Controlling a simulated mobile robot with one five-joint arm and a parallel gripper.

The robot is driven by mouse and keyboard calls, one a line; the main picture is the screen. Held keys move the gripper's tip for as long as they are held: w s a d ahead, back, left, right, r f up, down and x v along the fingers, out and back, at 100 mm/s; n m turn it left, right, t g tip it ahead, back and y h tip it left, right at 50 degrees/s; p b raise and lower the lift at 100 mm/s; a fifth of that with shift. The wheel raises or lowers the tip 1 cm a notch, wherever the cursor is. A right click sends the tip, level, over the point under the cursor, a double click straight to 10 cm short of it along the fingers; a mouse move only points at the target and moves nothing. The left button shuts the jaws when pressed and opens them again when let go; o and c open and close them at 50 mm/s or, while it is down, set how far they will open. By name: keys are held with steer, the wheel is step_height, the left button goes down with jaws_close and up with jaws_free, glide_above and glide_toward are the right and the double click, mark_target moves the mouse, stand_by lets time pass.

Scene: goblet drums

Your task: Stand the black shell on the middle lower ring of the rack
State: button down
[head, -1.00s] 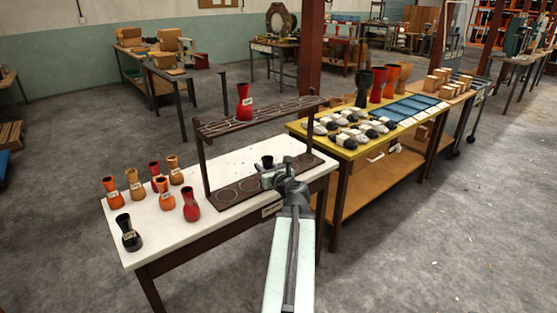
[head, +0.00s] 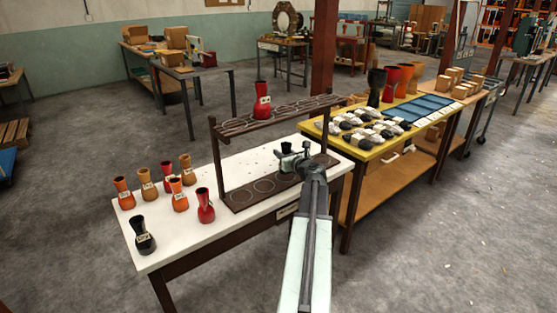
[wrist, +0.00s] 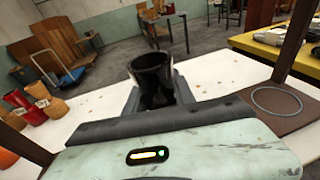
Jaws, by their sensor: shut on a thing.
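My gripper (head: 290,162) is shut on a black shell (wrist: 153,82), a goblet shape with its open mouth up and roughly upright. In the head view the held shell (head: 287,149) is at the lower level of the dark brown rack (head: 214,160), between its two posts. The rack has a top shelf of rings and a lower board with a row of rings (head: 264,187). My gripper and arm cover the middle of that board, and the shell's foot is hidden, so I cannot tell whether it touches a ring. The wrist view shows one bare lower ring (wrist: 277,100) at the right.
Another black shell (head: 144,236) stands at the white table's (head: 185,248) left front, with several red and orange shells (head: 205,207) nearby. A red shell (head: 262,100) stands on the rack's top shelf. A yellow table (head: 345,150) with stones is close at right.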

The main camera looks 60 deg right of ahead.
steer(key=f+b, duration=0.2)
steer(key=d+f+b, duration=0.1)
steer(key=f+b, duration=0.1)
steer(key=shift+w+d, duration=0.1)
steer(key=shift+w, duration=0.2)
steer(key=shift+w+a+r, duration=0.2)
steer(key=shift+r, duration=0.05)
steer(key=c, duration=1)
jaws_free()
steer(key=shift+d, duration=0.1)
steer(key=p+v, duration=0.2)
steer(key=v, duration=1)
steer(key=shift+f, duration=0.1)
